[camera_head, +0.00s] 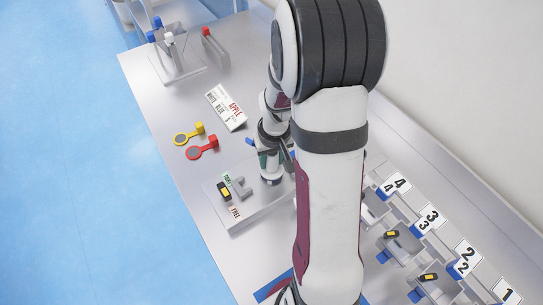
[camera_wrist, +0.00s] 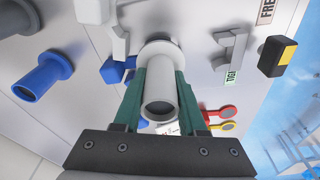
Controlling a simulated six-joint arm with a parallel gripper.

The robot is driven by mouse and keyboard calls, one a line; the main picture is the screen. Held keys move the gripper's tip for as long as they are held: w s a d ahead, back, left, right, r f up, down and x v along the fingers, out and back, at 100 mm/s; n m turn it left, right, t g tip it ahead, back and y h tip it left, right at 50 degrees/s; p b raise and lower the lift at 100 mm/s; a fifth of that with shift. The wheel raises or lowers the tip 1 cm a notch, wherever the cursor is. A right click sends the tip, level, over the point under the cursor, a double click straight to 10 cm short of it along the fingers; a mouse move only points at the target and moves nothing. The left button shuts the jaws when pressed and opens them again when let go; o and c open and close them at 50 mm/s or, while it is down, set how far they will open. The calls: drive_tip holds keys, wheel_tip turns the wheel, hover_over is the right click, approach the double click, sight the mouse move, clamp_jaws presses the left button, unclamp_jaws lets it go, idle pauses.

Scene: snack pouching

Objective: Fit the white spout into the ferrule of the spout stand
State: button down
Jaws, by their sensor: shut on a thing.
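My gripper (camera_wrist: 158,88) has its green fingers shut on the white spout (camera_wrist: 160,105), a pale tube with an open end facing the wrist camera and a wider flange at its far end. In the head view my gripper (camera_head: 270,172) is low over the grey plate of the spout stand (camera_head: 248,212), beside the grey lever (camera_head: 240,188) and the black-and-yellow block (camera_head: 224,190).
A blue spout (camera_wrist: 42,76) lies left of my gripper in the wrist view. Yellow (camera_head: 188,134) and red (camera_head: 203,147) ring-tagged caps and a printed card (camera_head: 226,107) lie farther up the bench. Numbered stations (camera_head: 432,217) line the right side. My arm hides the middle.

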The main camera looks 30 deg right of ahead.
sight(274, 175)
drive_tip(key=shift+f, duration=0.2)
drive_tip(key=shift+c, duration=1.9)
unclamp_jaws()
wheel_tip(274, 175, up, 16)
drive_tip(key=s, duration=0.2)
drive_tip(key=shift+s+a+f, duration=0.15)
drive_tip(key=shift+a+f, duration=0.1)
drive_tip(key=shift+a, duration=0.05)
drive_tip(key=s+a+m+g+y, duration=0.2)
drive_tip(key=s+a, duration=1.4)
drive_tip(key=s, duration=0.1)
drive_tip(key=shift+s+a+f+m, duration=0.15)
drive_tip(key=shift+a+f+m, duration=0.1)
drive_tip(key=shift+f+m, duration=0.05)
